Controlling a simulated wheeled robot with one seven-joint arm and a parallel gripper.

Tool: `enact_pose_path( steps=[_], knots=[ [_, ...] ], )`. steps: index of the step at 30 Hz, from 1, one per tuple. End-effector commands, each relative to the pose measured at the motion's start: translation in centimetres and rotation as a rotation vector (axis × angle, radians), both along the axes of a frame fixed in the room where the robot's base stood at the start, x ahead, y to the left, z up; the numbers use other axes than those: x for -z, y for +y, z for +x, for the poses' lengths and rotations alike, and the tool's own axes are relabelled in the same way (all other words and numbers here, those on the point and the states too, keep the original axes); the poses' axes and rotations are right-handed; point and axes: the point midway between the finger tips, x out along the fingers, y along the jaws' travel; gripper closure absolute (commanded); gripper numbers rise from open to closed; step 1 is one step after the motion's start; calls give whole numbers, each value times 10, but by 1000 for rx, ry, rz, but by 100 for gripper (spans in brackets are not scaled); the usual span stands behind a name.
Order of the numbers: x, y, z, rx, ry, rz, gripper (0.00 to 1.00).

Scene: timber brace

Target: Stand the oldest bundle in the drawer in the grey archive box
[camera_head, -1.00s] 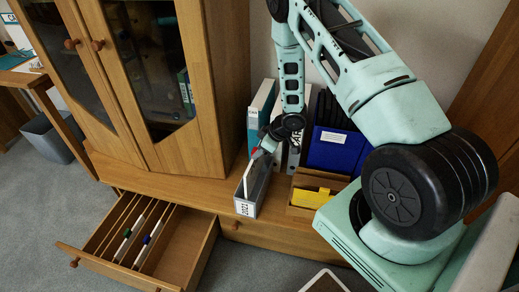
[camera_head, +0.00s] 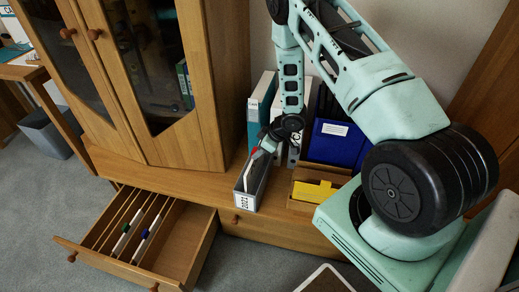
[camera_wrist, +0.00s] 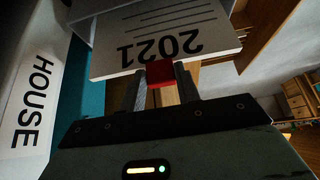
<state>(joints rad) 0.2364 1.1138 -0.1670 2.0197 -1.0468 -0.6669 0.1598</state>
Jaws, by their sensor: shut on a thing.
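My gripper (camera_head: 264,150) is shut on the red-clipped end of a white paper bundle (camera_head: 249,174). In the wrist view, the gripper (camera_wrist: 160,82) has the red clip (camera_wrist: 160,72) between its fingers, and the bundle (camera_wrist: 165,35) reads 2021, upside down. The grey archive box (camera_head: 242,200) stands on the low wooden ledge with a white front label. The bundle stands steeply, its lower part inside the box; whether it touches the bottom is hidden. The open drawer (camera_head: 186,250) holds white bundles with a blue clip (camera_head: 145,234) and a green clip (camera_head: 126,228) between wooden dividers.
A teal-and-white binder (camera_head: 260,108) stands behind the box; a HOUSE binder (camera_wrist: 28,100) is close in the wrist view. A wooden tray with a yellow card (camera_head: 313,192) and a blue box (camera_head: 335,145) stand to the right. The glass-door cabinet (camera_head: 205,90) is to the left.

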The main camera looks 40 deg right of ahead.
Motion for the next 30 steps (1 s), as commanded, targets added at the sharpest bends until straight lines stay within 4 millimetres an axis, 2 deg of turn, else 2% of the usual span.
enact_pose_path(
  steps=[30],
  knots=[
    [37,0,0,1,0,0,100]
  ],
)
